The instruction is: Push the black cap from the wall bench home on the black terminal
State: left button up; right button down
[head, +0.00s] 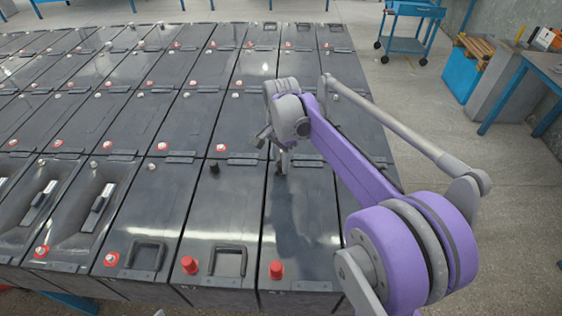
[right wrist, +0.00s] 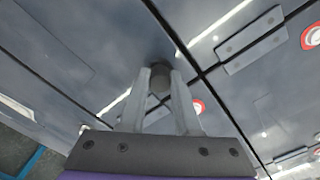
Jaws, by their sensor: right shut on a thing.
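My right gripper (head: 283,172) points down at the far end of a dark battery (head: 300,225) in the front row, the one with a red cap at its near end. In the right wrist view, its two fingers are shut on a dark round cap (right wrist: 160,77), close to the grey battery top. The black terminal is hidden behind the cap and fingers, so I cannot tell how far the cap sits on it. My left gripper is out of view.
A black cap (head: 214,167) stands on the battery to the left. Red caps (head: 190,265) (head: 276,270) stand at the near ends. Rows of batteries fill the left and middle. A blue cart (head: 410,45) and wall bench (head: 547,70) stand across open floor.

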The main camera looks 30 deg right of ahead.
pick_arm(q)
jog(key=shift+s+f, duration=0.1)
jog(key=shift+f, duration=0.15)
pick_arm(e)
jog(key=shift+f, duration=0.4)
jog(key=c, duration=0.5)
grip_release()
jog(key=shift+c, duration=0.2)
jog(key=shift+o, duration=0.2)
jog(key=o, duration=0.4)
jog(key=shift+o, duration=0.2)
jog(key=shift+r, duration=0.1)
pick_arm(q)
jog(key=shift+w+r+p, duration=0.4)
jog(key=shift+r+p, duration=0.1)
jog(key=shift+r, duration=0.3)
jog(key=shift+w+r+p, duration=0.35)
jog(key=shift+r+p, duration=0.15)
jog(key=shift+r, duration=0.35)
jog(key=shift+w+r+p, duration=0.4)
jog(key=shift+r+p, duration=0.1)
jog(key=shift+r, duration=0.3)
pick_arm(e)
jog(key=shift+r, duration=3.45)
